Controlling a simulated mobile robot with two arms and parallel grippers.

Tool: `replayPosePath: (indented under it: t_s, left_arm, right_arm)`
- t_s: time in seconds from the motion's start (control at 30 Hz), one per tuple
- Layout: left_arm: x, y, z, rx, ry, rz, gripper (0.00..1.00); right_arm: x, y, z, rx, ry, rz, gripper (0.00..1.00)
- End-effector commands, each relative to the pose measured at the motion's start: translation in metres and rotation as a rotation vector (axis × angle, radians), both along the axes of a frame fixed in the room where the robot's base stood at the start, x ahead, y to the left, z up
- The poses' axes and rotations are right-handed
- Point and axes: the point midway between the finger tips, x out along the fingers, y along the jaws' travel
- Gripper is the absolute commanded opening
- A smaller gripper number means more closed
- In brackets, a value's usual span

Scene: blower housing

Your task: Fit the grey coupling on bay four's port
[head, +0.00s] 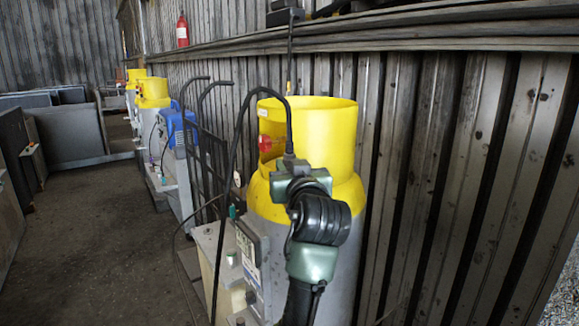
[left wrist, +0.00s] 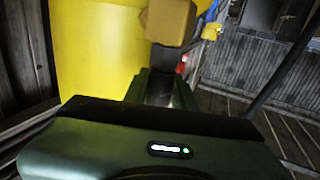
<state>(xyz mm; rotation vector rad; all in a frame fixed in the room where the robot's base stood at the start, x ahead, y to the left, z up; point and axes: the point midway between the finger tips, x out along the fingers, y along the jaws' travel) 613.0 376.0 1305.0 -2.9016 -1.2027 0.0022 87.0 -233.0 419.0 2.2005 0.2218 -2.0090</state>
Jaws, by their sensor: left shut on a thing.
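My left gripper (head: 291,172) is in front of the near grey cylinder with a yellow top (head: 316,120). It is shut on a small grey piece at the end of a black hose, which looks like the grey coupling (head: 294,163). In the left wrist view, the dark fingers (left wrist: 158,92) close around a dark grey cylindrical piece (left wrist: 163,58). A tan block (left wrist: 170,22) is just beyond it; I cannot tell whether they touch. No bay number is readable, and I cannot make out bay four's port. My right gripper is not in view.
The black hose (head: 238,130) loops down left of the cylinder. A pale box (head: 210,245) and a dark hand-truck frame (head: 205,140) stand to the left. More yellow-topped cylinders (head: 152,88) line the plank wall. The floor (head: 95,240) at left is clear.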

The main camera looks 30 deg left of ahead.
Motion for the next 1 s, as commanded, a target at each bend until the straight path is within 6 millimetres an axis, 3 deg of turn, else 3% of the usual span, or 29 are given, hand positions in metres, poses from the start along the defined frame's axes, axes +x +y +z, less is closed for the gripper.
replayPosePath:
  t_s: [0.07,0.1,0.17,0.57,1.0]
  left_arm:
    - [0.000,0.000,-0.002,0.001,-0.002,0.000,0.00]
    - [0.000,0.000,-0.001,0.001,-0.002,0.000,0.37]
    - [0.000,0.000,-0.001,0.001,-0.002,0.000,0.52]
    - [-0.004,-0.005,-0.003,-0.002,-0.001,-0.002,0.52]
    - [-0.050,-0.051,-0.003,-0.001,-0.001,-0.002,0.52]
  right_arm:
    - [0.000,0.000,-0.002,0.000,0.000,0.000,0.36]
    - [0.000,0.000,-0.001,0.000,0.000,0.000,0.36]
    - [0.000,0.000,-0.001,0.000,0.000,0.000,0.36]
    - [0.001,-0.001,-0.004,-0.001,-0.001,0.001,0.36]
    - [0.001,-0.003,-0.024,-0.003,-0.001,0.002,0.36]
